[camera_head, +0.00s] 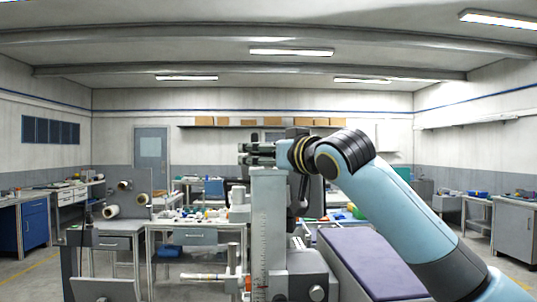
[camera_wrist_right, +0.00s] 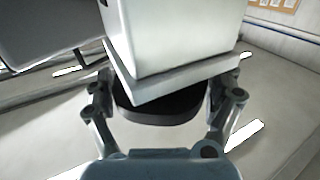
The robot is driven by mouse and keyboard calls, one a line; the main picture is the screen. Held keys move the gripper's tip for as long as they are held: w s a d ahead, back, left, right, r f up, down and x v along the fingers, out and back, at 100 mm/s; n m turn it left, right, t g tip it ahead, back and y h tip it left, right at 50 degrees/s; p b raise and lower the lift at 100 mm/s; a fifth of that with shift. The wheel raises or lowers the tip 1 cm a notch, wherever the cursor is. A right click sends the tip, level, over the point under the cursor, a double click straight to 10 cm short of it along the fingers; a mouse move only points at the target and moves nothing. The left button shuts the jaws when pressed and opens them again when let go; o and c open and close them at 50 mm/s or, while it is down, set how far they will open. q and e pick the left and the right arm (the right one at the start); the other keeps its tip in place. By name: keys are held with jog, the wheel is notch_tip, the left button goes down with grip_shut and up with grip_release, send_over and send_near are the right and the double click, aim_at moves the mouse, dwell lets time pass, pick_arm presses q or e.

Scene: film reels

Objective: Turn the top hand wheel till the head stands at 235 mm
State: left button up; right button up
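A pale grey column (camera_head: 268,215) with a fine scale along its front stands at the middle of the head view; its markings are too small to read. In the right wrist view its upper part (camera_wrist_right: 175,40) rises large in front of the gripper. The dark round hand wheel (camera_wrist_right: 160,110) shows there partly behind the column. My right gripper (camera_head: 257,153) reaches in at the column's top, and its fingers lie along both sides of the wheel (camera_wrist_right: 160,90), seemingly touching it. The fingertips are hidden behind the column. My left gripper is not in view.
A purple-topped block (camera_head: 370,262) lies to the right of the column, under my right arm. A horizontal rod (camera_head: 205,277) sticks out to its left. Benches with small parts stand behind, and a blue cabinet (camera_head: 35,228) stands far left.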

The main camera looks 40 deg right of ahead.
jog(key=c, duration=0.7)
jog(key=shift+m+h, duration=0.4)
jog(key=shift+h, duration=0.3)
